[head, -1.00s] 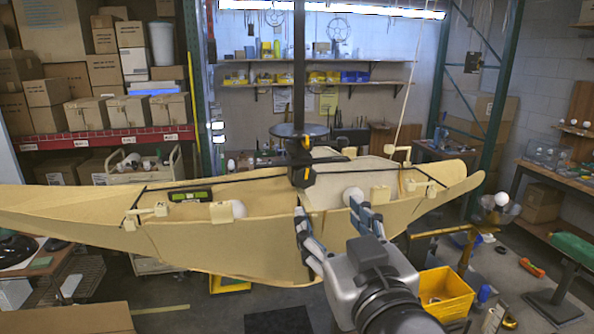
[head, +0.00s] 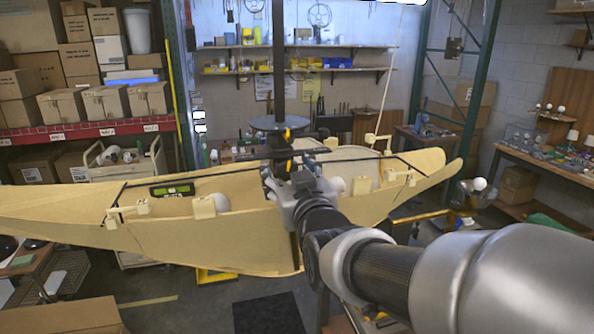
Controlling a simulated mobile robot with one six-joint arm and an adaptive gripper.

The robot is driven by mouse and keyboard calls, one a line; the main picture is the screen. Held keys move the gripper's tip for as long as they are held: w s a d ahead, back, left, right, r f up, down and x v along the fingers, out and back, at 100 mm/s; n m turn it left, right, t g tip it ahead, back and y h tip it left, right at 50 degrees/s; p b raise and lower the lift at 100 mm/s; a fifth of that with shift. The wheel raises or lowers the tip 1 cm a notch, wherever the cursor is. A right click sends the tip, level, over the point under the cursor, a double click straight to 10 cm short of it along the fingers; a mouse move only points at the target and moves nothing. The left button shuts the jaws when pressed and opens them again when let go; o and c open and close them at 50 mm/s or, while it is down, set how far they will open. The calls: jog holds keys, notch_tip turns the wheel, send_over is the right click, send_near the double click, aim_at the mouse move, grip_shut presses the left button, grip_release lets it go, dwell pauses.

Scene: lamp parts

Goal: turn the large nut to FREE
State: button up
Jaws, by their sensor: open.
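A black upright pole (head: 278,60) rises from the middle of the wide tan lamp shade (head: 190,240). A dark nut-like piece (head: 281,167) with a yellow mark sits low on the pole. A smaller dark piece with a yellow mark (head: 287,135) sits above it, under a grey disc (head: 279,123). I cannot read any FREE label. My gripper (head: 287,171) is open at the lower piece, its fingers appearing to be on either side of it. My gripper body hides part of that piece, so I cannot tell whether the fingers touch it.
A green-faced level (head: 172,190) lies at the left. My arm covers the lower right. Shelves and boxes stand well behind.

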jog(key=shift+c, duration=0.5)
jog(key=c, duration=1)
